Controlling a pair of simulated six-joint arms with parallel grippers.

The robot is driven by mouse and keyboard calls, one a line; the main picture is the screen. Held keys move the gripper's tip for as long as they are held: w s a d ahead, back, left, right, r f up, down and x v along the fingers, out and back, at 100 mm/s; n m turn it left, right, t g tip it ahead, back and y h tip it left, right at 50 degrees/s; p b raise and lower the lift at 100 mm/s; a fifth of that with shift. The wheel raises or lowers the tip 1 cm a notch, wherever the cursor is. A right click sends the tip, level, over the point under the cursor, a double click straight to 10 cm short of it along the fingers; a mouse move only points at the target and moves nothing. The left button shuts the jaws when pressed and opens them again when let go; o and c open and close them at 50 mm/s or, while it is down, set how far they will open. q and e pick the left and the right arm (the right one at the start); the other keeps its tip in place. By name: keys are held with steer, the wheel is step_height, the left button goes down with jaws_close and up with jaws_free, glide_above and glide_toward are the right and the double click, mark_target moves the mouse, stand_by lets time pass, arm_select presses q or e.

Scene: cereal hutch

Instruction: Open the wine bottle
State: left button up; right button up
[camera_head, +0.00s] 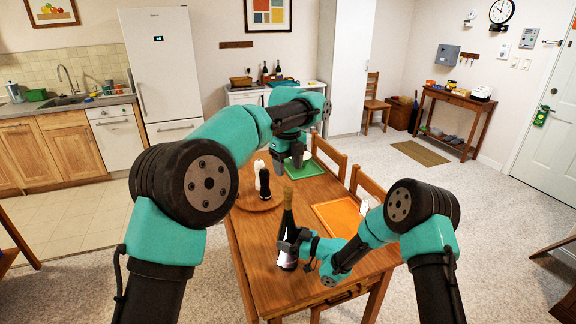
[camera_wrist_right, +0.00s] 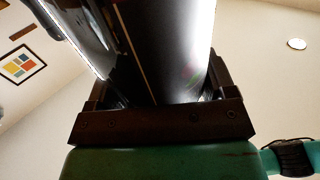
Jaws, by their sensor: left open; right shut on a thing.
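A dark wine bottle (camera_head: 287,222) with a gold-brown top (camera_head: 288,194) stands upright on the near part of the wooden table (camera_head: 262,280). My right gripper (camera_head: 290,243) is shut around the bottle's body, above its pale label. In the right wrist view the dark glass (camera_wrist_right: 165,50) fills the space between the fingers of the gripper (camera_wrist_right: 155,105). My left gripper (camera_head: 300,162) is open and empty, pointing down over the far part of the table, beyond the bottle. Its fingertips are small and partly merge with the things behind.
A round wooden board (camera_head: 245,203) holds a dark shaker (camera_head: 264,183) and a white shaker (camera_head: 258,165). A green placemat (camera_head: 325,171) lies at the far end, an orange placemat (camera_head: 340,217) at the right. Chairs (camera_head: 366,184) line the table's right side.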

mark_target(288, 189)
arm_select(q)
steer(key=m, duration=0.8)
steer(key=shift+f, duration=0.1)
steer(key=shift+f, duration=3.9)
steer(key=shift+c, duration=0.3)
